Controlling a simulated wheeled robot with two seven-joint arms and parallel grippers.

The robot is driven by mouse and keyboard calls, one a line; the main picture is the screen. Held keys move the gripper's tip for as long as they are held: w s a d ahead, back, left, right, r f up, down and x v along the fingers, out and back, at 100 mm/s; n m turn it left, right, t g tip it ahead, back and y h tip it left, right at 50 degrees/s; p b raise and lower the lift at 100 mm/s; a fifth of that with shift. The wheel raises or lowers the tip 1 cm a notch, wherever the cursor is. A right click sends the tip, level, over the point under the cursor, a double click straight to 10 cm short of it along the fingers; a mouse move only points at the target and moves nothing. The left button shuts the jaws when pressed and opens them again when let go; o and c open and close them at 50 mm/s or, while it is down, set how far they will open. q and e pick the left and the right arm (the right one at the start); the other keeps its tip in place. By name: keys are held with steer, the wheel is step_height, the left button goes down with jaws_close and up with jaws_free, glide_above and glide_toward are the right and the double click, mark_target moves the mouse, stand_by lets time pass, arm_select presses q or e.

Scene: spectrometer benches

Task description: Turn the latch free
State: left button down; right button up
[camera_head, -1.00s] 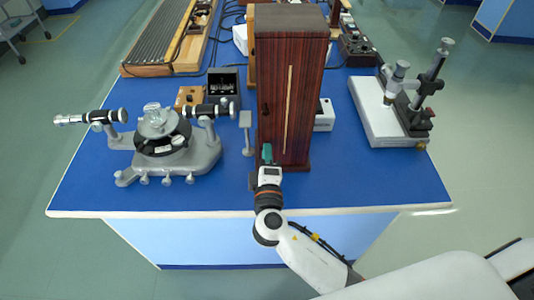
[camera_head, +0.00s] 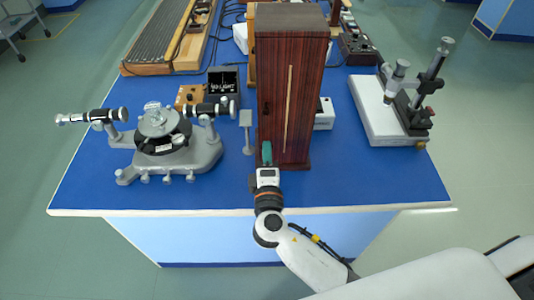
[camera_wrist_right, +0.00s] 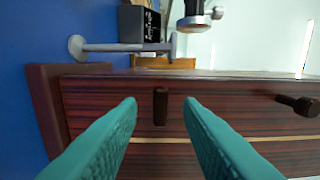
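A tall dark-red wooden cabinet (camera_head: 305,110) stands upright near the table's front edge. In the right wrist view its striped front (camera_wrist_right: 230,115) fills the lower part, turned on its side. A small dark brown bar (camera_wrist_right: 160,106), seemingly the latch, sits on that front; in the head view I cannot see it behind my gripper. My right gripper (camera_head: 266,153) is at the lower left of the cabinet front. In the wrist view its teal fingers (camera_wrist_right: 160,112) are open, one on each side of the bar, with gaps on both sides. My left gripper is not in view.
A dark knob (camera_wrist_right: 298,105) juts from the cabinet front, higher up. A grey spectrometer (camera_head: 170,150) stands left of the cabinet, with a thin grey stand (camera_head: 246,130) between. A microscope-like instrument (camera_head: 390,110) stands at right. The blue tabletop (camera_head: 370,180) is clear at front right.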

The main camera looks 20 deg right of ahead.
steer(key=b+v, duration=0.3)
steer(key=v, duration=0.8)
steer(key=shift+s, duration=0.2)
